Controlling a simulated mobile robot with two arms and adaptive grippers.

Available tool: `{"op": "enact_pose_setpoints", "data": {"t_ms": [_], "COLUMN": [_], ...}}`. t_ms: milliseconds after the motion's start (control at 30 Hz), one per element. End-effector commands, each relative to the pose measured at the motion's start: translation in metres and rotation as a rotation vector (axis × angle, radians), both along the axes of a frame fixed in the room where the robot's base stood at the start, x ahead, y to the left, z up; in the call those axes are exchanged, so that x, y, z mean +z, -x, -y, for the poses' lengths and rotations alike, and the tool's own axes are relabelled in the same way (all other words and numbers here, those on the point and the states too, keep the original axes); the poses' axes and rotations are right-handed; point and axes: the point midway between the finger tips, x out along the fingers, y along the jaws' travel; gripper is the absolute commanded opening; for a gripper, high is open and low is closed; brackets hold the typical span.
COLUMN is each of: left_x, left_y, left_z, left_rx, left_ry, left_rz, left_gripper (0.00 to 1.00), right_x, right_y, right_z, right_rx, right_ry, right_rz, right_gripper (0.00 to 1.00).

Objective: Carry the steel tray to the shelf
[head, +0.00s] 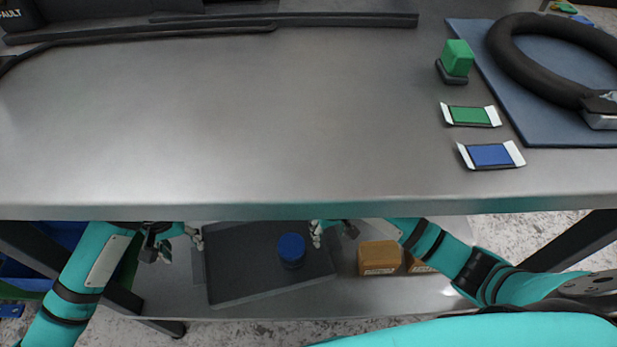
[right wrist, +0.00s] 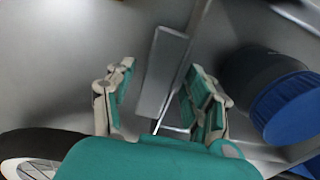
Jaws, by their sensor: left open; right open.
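The tray (head: 240,285) is a dark grey, flat rectangular piece on the lower shelf (head: 190,300) under the workbench. A dark jar with a blue lid (head: 291,247) stands on it; the jar also shows in the right wrist view (right wrist: 290,108). My left gripper (head: 196,238) is open beside the tray's left end, partly hidden by the bench edge. My right gripper (head: 318,233) is open near the tray's right end. In the right wrist view its fingers (right wrist: 160,105) are apart, with a grey bar-like handle (right wrist: 163,72) seen between and beyond them. Contact cannot be told.
The workbench top (head: 230,120) overhangs both grippers. Orange-brown boxes (head: 380,257) stand right of the tray on the lower shelf. On top are a green block (head: 457,58), green and blue cards (head: 491,155), and a black ring (head: 500,50) on a blue mat.

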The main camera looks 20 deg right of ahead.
Motion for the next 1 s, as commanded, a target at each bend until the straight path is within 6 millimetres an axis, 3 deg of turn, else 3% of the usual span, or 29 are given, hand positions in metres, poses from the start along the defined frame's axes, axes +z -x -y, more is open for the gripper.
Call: {"op": "enact_pose_setpoints", "data": {"t_ms": [533,700,1000], "left_x": [0.000,0.000,0.000], "left_y": [0.000,0.000,0.000], "left_z": [0.000,0.000,0.000], "left_rx": [0.000,0.000,0.000], "left_ry": [0.001,0.001,0.001], "left_rz": [0.001,0.000,0.000], "left_gripper": [0.53,0.53,0.53], "right_x": [0.100,0.114,0.116], "right_y": [-0.001,-0.001,0.000], "right_z": [0.000,0.000,0.000], "right_rx": [0.000,-0.001,0.000], "right_ry": [-0.002,0.000,0.000], "right_rz": [0.004,0.002,0.001], "right_gripper": [0.54,0.54,0.54]}}
